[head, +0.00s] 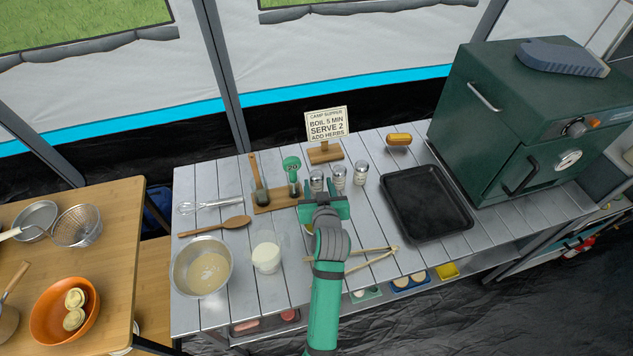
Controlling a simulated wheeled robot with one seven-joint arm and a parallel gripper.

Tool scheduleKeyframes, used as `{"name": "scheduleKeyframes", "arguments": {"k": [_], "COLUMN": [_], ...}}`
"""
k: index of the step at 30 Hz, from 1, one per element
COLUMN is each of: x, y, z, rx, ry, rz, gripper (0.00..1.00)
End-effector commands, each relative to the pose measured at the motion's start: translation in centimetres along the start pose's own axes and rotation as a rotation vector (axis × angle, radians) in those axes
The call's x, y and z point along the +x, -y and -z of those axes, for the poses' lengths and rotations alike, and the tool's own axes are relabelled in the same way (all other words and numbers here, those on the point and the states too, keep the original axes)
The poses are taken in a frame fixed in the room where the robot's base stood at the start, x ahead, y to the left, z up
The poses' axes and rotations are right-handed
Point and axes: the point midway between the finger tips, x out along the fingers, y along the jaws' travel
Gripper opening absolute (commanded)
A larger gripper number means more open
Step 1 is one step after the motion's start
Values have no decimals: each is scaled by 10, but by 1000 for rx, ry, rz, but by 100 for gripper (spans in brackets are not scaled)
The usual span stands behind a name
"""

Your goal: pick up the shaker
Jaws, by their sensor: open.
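Three small shakers with pale metal tops stand in a row on the slatted metal table (262,315): a left one (317,180), a middle one (339,174) and a right one (361,172). I cannot tell which one the task means. My gripper (323,196) is open, just in front of the left and middle shakers. It hides the foot of the left shaker. I cannot tell whether the jaws reach around or touch a shaker.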

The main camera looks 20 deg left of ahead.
Motion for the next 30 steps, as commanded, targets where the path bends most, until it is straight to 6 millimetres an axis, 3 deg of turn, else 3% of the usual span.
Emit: {"name": "scheduleKeyframes", "arguments": {"k": [8, 17, 21, 30], "x": [36, 40, 40, 40], "y": [2, 2, 2, 2], "z": [0, 0, 0, 0], "rx": [0, 0, 0, 0], "ry": [0, -1, 0, -1], "rz": [0, 0, 0, -1], "gripper": [42, 42, 11, 9]}}
